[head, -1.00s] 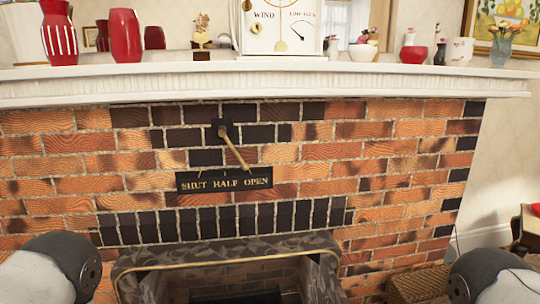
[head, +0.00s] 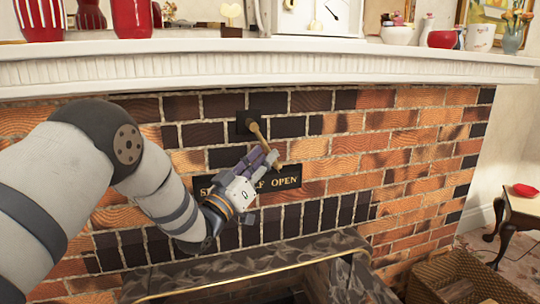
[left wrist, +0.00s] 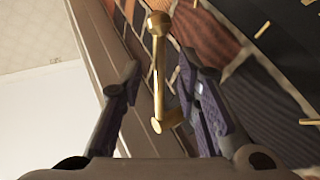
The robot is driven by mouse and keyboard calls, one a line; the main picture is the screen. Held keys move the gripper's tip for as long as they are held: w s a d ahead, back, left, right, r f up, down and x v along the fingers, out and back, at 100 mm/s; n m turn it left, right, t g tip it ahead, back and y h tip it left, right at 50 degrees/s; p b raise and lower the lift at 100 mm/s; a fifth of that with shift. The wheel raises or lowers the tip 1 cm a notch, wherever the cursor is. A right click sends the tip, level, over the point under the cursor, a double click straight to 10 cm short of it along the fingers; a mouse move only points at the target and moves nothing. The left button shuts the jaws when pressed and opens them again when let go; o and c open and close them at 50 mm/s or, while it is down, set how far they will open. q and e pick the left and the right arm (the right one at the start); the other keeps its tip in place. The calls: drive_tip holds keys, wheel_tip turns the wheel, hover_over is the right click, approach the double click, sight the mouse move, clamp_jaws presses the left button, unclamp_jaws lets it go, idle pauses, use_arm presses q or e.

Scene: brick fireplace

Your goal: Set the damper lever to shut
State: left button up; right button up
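The brass damper lever (head: 257,131) hangs from a dark pivot plate on the brick chimney front. It slants down and right towards the OPEN end of the black label plate (head: 313,186). My left arm covers the plate's SHUT and HALF lettering in part. My left gripper (head: 268,160) is at the lever's lower end. In the left wrist view, its two fingers (left wrist: 158,72) are open, one on each side of the lever (left wrist: 159,60), with gaps showing. My right gripper is not in view.
The white mantel shelf (head: 300,68) runs above the lever, with red vases (head: 131,18) and other ornaments on it. The fireplace surround (head: 240,262) juts out below. A wicker basket (head: 455,278) and a small wooden table (head: 520,215) stand at right.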

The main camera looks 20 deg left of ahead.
use_arm(q)
drive_tip(key=shift+x, duration=1.2)
drive_tip(key=shift+w+d, duration=0.2)
drive_tip(key=shift+w, duration=0.05)
clamp_jaws()
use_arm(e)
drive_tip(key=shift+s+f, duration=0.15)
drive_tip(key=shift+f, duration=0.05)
